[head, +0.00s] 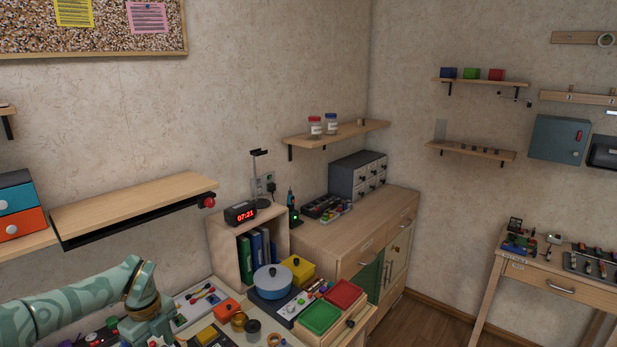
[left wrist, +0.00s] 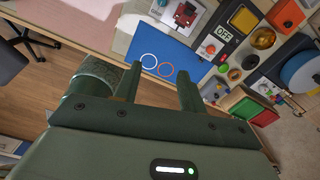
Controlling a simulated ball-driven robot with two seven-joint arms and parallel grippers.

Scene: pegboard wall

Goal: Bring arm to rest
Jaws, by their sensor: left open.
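My left arm comes in from the lower left in the head view, patterned green, with its wrist bent down over the crowded table at the bottom. The fingers are out of sight there. In the left wrist view my left gripper (left wrist: 158,82) shows its two dark green fingers apart, with nothing between them. Past the fingertips lies a blue mat (left wrist: 185,58) with a white ring (left wrist: 149,61) and an orange ring (left wrist: 165,69) on it. My right gripper is in neither view.
A blue pot (head: 272,283), a yellow box (head: 298,268), a green tray (head: 320,316) and a red tray (head: 344,293) crowd the table right of my arm. A wooden shelf (head: 135,200) juts from the wall above my arm. A clock (head: 240,214) stands on a wooden cubby.

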